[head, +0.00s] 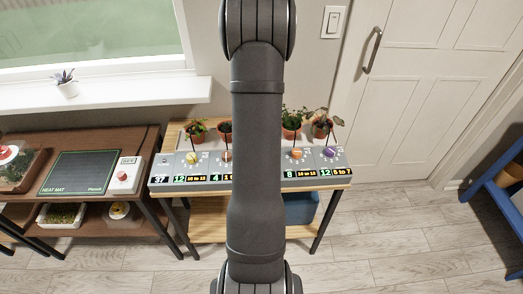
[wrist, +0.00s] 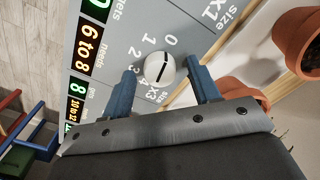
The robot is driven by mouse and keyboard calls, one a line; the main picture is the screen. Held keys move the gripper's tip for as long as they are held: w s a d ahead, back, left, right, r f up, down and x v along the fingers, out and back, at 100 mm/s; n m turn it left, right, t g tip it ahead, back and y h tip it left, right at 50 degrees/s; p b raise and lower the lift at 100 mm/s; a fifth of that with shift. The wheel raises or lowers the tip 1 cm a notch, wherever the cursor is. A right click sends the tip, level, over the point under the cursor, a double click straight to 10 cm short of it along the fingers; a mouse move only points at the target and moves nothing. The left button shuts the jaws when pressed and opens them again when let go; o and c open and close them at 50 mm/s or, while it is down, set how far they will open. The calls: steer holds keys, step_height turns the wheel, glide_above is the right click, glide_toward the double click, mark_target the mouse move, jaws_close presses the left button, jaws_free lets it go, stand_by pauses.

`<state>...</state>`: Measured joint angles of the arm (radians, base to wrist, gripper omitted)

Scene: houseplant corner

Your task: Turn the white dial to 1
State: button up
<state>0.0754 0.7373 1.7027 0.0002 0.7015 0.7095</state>
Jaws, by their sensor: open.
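The white dial (wrist: 159,68) is a round knob on a grey panel in the wrist view, with a black line across its face. The line slants from the top, on the side of the 0, down toward the bottom; I cannot tell which end is the pointer. Printed numbers 0 to 4 curve around its upper and left sides. My gripper (wrist: 161,67) is open, with one blue finger on each side of the dial and its tips beside it. I cannot tell whether either finger touches it. In the head view my arm hides the white dial and my gripper.
The grey control panel (head: 169,181) has other coloured dials, including a yellow one (head: 191,157), an orange one (head: 295,154) and a purple one (head: 329,152). Potted plants stand behind it; a terracotta pot (wrist: 297,40) is close at right in the wrist view. A heat mat (head: 82,172) lies on the left table.

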steer(key=shift+c, duration=0.3)
steer(key=c, duration=0.9)
steer(key=shift+c, duration=0.2)
steer(key=shift+n, duration=0.3)
steer(key=n, duration=0.3)
steer(key=shift+n, duration=2.1)
steer(key=o, duration=1)
